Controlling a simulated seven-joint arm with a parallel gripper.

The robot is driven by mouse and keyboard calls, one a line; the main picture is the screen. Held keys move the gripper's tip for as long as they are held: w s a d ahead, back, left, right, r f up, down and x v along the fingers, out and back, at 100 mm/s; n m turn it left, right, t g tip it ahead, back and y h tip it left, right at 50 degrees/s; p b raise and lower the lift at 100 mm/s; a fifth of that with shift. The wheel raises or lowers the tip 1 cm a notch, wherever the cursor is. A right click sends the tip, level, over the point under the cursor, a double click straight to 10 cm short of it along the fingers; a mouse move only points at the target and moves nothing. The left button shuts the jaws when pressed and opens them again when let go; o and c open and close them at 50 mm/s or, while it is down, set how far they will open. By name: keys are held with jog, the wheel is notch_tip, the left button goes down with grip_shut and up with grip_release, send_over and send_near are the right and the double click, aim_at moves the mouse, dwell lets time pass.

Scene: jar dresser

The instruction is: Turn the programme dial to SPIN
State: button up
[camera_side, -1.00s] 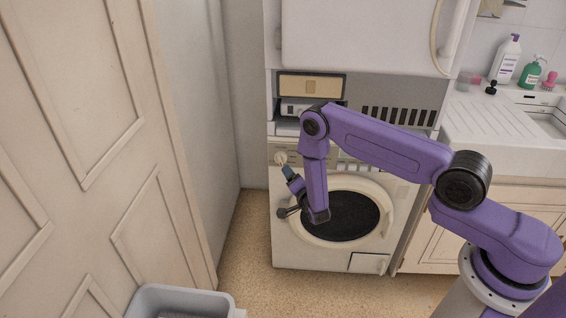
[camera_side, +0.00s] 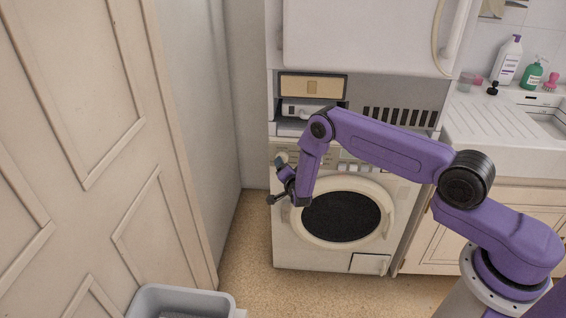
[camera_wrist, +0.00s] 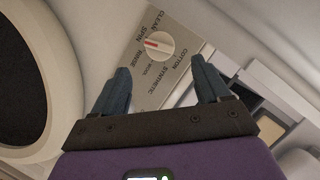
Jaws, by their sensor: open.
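The programme dial (camera_wrist: 159,46) is a round cream knob with a red pointer mark on a grey label plate (camera_wrist: 180,65) in the wrist view. The plate carries the words CLEAN, SPIN, RINSE, COTTON and SYNTHETIC. The red mark points left in the picture, toward the SPIN and RINSE side; which word it meets exactly is unclear. My gripper (camera_wrist: 163,77) is open, its two dark blue fingers apart with the dial beyond and between their tips. Nothing is held. In the side view my gripper (camera_side: 279,162) is at the upper left of the washing machine (camera_side: 375,250), largely covering the dial.
The round door (camera_side: 340,216) of the machine lies below my wrist. A shelf with a drawer (camera_side: 312,86) is above. A grey bin (camera_side: 180,299) stands on the floor at lower left. A panelled door (camera_side: 90,130) and wall close off the left side.

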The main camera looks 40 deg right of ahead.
jog(key=x, duration=0.7)
jog(key=shift+w, duration=0.1)
jog(key=c, duration=1)
